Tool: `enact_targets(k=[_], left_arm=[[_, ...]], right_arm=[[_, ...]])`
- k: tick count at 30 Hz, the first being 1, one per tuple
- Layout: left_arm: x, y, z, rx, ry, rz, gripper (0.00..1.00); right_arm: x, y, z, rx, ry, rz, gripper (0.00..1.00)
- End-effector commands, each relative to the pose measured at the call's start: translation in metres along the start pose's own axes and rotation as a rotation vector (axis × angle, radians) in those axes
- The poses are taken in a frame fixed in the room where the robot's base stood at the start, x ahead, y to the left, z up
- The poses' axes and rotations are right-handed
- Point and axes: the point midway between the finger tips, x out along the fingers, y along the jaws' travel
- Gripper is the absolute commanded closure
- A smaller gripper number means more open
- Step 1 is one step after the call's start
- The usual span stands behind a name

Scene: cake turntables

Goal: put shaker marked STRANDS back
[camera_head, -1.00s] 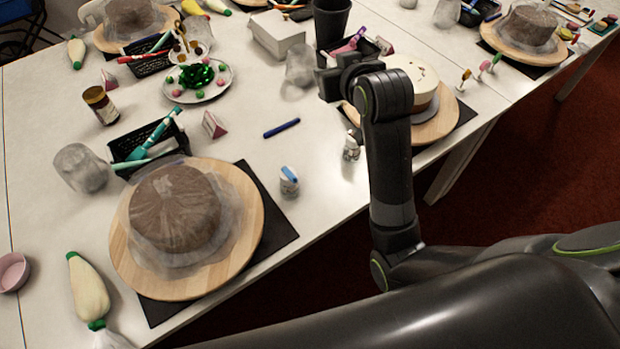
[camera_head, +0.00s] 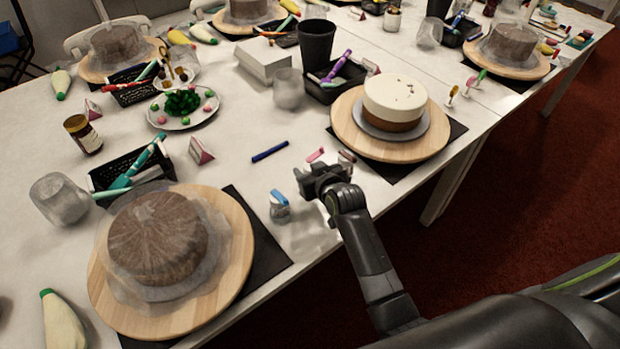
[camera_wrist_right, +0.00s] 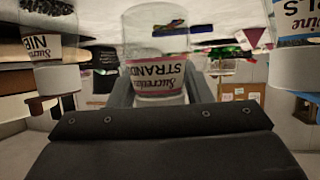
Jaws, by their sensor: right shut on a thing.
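The shaker marked STRANDS (camera_wrist_right: 158,78) shows in the right wrist view between the fingers of my right gripper (camera_wrist_right: 160,98). It is a clear cup with a pink-banded label, and the lettering appears upside down. In the head view my right gripper (camera_head: 318,174) is low near the table's front edge, shut on the shaker. A pink cap (camera_head: 315,155) shows just behind it; most of the shaker is hidden. I cannot tell whether its base touches the table. A shaker reading NIB (camera_wrist_right: 50,50) and one ending in LS (camera_wrist_right: 296,45) flank it. My left gripper is not in view.
A blue-capped shaker (camera_head: 279,205) stands left of the gripper. A white-topped cake (camera_head: 395,100) on a wooden turntable (camera_head: 345,125) is behind right. A wrapped brown cake (camera_head: 158,238) is at front left. A blue pen (camera_head: 270,151) lies behind on open table.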

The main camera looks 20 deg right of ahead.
Motion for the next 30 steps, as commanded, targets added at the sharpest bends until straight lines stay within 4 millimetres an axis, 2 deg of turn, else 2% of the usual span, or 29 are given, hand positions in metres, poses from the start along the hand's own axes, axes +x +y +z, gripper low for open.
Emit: enact_targets(k=[3, 6, 18, 19, 21, 24, 30], left_arm=[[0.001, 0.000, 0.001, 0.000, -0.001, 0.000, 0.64], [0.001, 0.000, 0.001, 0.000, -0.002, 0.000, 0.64], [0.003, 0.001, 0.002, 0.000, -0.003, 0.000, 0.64], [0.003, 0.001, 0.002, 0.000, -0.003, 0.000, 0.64], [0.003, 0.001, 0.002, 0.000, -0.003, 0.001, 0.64], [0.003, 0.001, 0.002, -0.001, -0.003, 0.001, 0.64], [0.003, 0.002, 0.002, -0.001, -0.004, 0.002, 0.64]], right_arm=[[0.008, 0.000, 0.018, 0.000, -0.004, 0.000, 0.83], [0.012, 0.000, 0.025, -0.001, -0.001, 0.000, 0.83], [0.014, 0.000, 0.029, -0.001, 0.000, 0.000, 0.83], [0.014, 0.000, 0.030, -0.001, -0.001, 0.000, 0.54], [0.014, 0.000, 0.029, -0.001, -0.001, 0.000, 0.45], [0.014, 0.000, 0.029, -0.001, -0.001, 0.000, 0.33], [0.014, 0.000, 0.029, -0.001, -0.001, 0.000, 0.33]])
